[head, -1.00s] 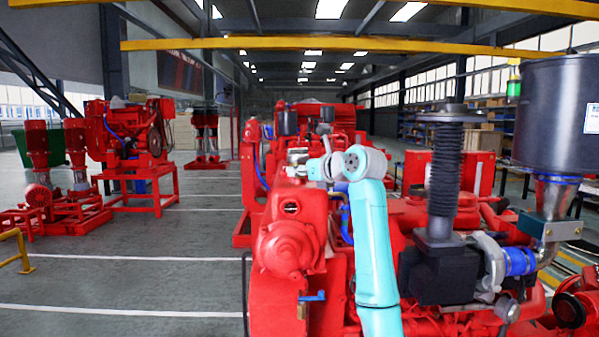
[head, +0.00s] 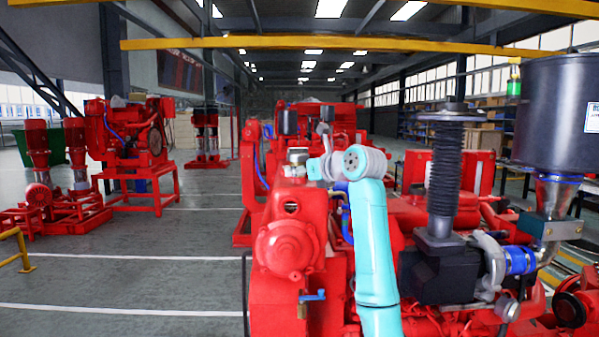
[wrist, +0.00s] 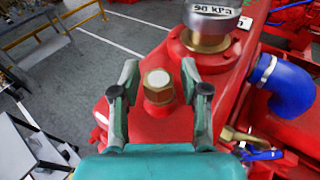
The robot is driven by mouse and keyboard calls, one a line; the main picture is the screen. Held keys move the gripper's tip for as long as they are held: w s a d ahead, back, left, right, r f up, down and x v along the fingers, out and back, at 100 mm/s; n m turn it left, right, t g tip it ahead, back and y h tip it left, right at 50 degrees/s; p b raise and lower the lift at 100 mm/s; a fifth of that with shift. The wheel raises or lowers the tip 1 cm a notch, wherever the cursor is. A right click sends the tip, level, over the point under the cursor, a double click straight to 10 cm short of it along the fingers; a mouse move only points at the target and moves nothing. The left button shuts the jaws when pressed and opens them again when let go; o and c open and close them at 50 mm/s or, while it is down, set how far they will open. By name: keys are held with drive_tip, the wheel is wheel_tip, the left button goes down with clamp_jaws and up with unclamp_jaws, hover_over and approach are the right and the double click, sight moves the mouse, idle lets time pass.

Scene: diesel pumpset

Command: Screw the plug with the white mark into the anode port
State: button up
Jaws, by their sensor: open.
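The plug with the white mark (wrist: 158,87) is a brass hex piece with a pale round top. In the wrist view it stands upright on the red housing (wrist: 158,126). My gripper (wrist: 160,72) is open, with one green finger on each side of the plug and a visible gap to both. The anode port is not seen apart from the plug; whether the plug sits in it, and how deep, I cannot tell. In the head view my arm hides the plug.
A round pressure cap marked 90 kPa (wrist: 212,16) on a brass neck stands just beyond the fingers; it also shows in the head view (head: 298,155). A blue hose (wrist: 288,85) lies to the right. A brass valve with a blue lever (wrist: 262,154) is at lower right.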

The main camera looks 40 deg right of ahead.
drive_tip(key=n+g+y, duration=0.1)
drive_tip(key=n+y, duration=0.2)
drive_tip(key=y, duration=0.1)
drive_tip(key=n+g+y, duration=0.1)
drive_tip(key=n+y, duration=0.2)
drive_tip(key=y, duration=0.1)
drive_tip(key=shift+r, duration=0.1)
drive_tip(key=shift+n+g+y, duration=2.4)
drive_tip(key=shift+n, duration=0.1)
clamp_jaws()
